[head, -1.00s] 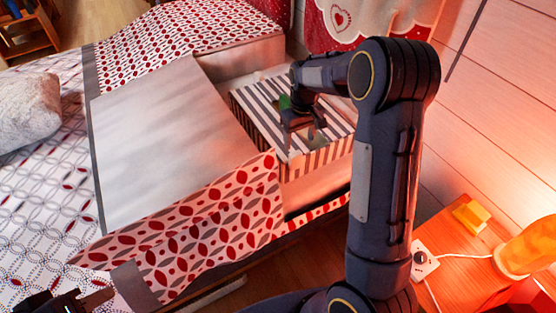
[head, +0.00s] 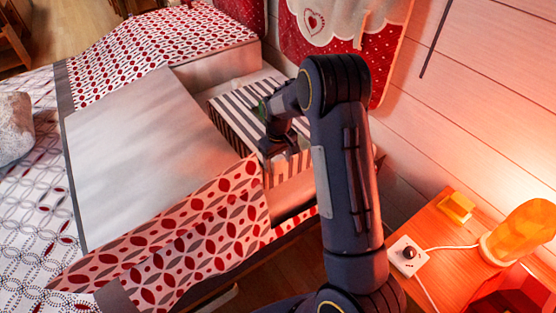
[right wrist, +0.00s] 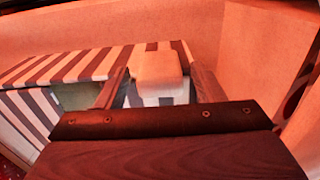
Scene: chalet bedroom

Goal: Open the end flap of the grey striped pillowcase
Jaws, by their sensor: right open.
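A plain pale tab (right wrist: 157,71) shows between the fingers, against the striped pillowcase (right wrist: 75,64). I cannot tell whether the fingers touch the tab. My left gripper is out of view.
A bedside table (head: 425,235) at the right holds a lamp (head: 520,228), a yellow object (head: 457,206) and a white switch box (head: 407,254). The wooden wall is close behind.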

